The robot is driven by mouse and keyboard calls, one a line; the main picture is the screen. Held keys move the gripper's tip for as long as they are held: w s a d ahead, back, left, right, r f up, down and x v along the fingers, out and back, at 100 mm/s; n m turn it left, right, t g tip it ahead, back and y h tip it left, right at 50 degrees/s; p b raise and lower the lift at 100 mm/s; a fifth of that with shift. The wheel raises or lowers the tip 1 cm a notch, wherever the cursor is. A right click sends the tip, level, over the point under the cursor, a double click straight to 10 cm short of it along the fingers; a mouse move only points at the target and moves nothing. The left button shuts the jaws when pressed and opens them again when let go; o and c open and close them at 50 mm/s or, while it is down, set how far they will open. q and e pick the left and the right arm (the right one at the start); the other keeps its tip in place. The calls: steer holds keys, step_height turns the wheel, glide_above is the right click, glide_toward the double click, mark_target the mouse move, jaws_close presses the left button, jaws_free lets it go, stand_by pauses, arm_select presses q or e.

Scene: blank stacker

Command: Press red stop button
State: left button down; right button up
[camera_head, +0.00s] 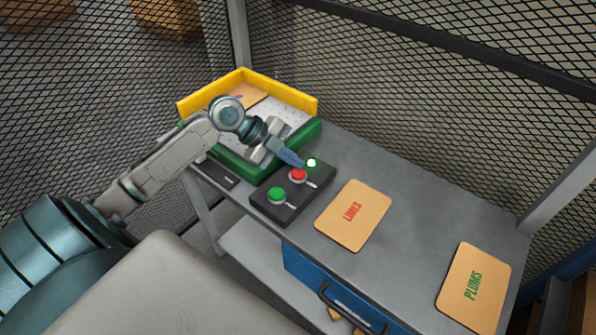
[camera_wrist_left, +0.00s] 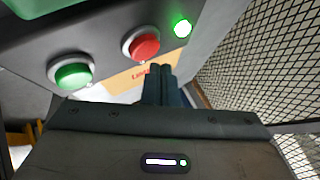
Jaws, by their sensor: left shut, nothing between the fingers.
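The red button (camera_head: 298,174) sits on a dark control box (camera_head: 284,210) on the grey bench, beside a green button (camera_head: 276,194). A small lamp (camera_head: 311,162) on the box glows green. My left gripper (camera_head: 301,163) is shut and empty, its fingertips close to the red button in the head view. In the left wrist view the red button (camera_wrist_left: 141,44), the green button (camera_wrist_left: 71,73) and the lit lamp (camera_wrist_left: 182,28) show beyond the fingers (camera_wrist_left: 160,72). I cannot tell whether the fingertips touch the button. My right gripper is out of view.
A green and yellow stacker tray (camera_head: 310,104) stands behind the box with a card inside. A blue drawer (camera_head: 333,292) is below. Mesh fencing (camera_head: 400,95) surrounds the bench.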

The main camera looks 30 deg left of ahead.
mark_target(293, 172)
arm_select(q)
steer(key=shift+f, duration=0.1)
steer(key=shift+f+b, duration=0.35)
steer(key=shift+f+b, duration=0.4)
steer(key=shift+f, duration=0.1)
stand_by(0.8)
steer(key=shift+r, duration=0.1)
steer(key=shift+r+p, duration=0.65)
steer(key=shift+r, duration=0.2)
steer(key=shift+r, duration=0.1)
step_height(293, 172, up, 5)
steer(key=p, duration=0.3)
steer(key=shift+p, duration=0.3)
